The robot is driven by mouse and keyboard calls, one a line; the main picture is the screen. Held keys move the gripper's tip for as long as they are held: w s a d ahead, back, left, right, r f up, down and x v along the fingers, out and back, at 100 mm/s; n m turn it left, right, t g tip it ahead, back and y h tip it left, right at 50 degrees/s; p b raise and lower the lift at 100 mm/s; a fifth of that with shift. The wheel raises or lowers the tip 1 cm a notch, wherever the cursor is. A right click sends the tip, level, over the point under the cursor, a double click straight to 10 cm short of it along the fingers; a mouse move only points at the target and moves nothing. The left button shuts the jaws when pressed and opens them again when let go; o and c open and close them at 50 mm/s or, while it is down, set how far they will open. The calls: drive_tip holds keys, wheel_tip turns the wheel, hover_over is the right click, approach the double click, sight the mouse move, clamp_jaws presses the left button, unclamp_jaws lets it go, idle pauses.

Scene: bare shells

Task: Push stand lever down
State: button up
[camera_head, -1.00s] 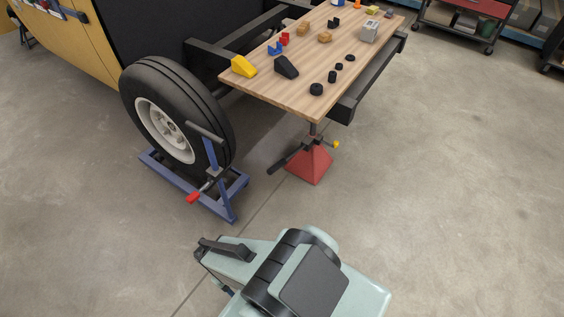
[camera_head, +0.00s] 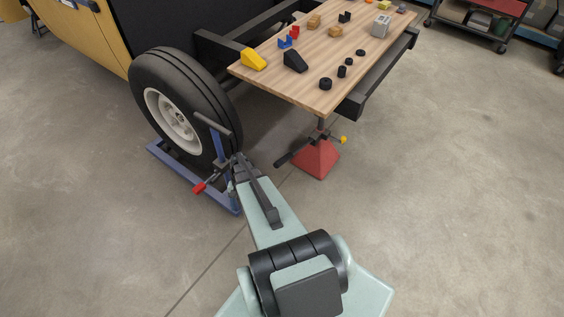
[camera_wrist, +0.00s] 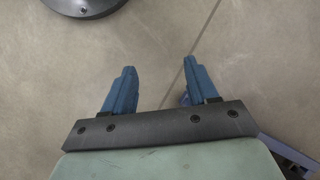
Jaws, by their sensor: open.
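A blue wheel stand (camera_head: 178,178) sits on the floor against the big tyre, with a red-tipped lever (camera_head: 200,188) sticking out low at its front. A red stand (camera_head: 317,160) is under the wooden table; it carries a dark lever (camera_head: 283,160) on its left and a yellow knob (camera_head: 343,139) on its right. My arm reaches up to the right side of the blue stand in the head view, where its fingertips are hidden. In the wrist view my gripper (camera_wrist: 160,88) has its two blue fingers apart over bare floor, with nothing between them. No lever shows there.
The tyre (camera_head: 180,105) stands upright behind the blue stand. The wooden table (camera_head: 310,75) holds several small blocks and has a dark beam (camera_head: 375,80) along its right side. A bluish bar (camera_wrist: 288,155) shows at the wrist view's lower right.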

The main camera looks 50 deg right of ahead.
drive_tip(key=w+d+r+m+t, duration=0.1)
drive_tip(key=d+r+m, duration=0.1)
drive_tip(key=d, duration=0.7)
drive_tip(key=w+d+r+m+t, duration=0.1)
drive_tip(key=w+d+m+t, duration=0.1)
drive_tip(key=d, duration=0.7)
drive_tip(key=m+t, duration=0.2)
drive_tip(key=m, duration=0.2)
approach(283, 159)
drive_tip(key=x, duration=1.1)
drive_tip(key=shift+f, duration=0.35)
drive_tip(key=shift+c, duration=0.3)
clamp_jaws()
